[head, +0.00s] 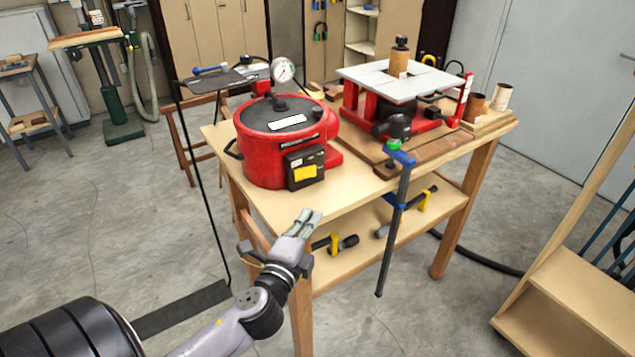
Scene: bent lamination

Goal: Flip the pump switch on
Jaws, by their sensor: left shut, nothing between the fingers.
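The pump is a red round pot-like machine (262,150) with a dark lid and a white label, standing at the left end of the wooden workbench. A black box (308,180) with a yellow label is mounted on its front right; it looks like the switch housing, but the switch position is too small to tell. A pressure gauge (284,70) stands behind the lid. My left gripper (310,217) is shut and empty, at the bench's front edge, below and in front of the black box and apart from it. My right gripper is not in view.
A red-framed machine with a grey top (400,82) stands on the bench's right half. A blue-and-black clamp (400,190) hangs down over the front edge. Yellow-and-black clamps (424,200) lie on the lower shelf. A wooden rack (560,290) stands at the right.

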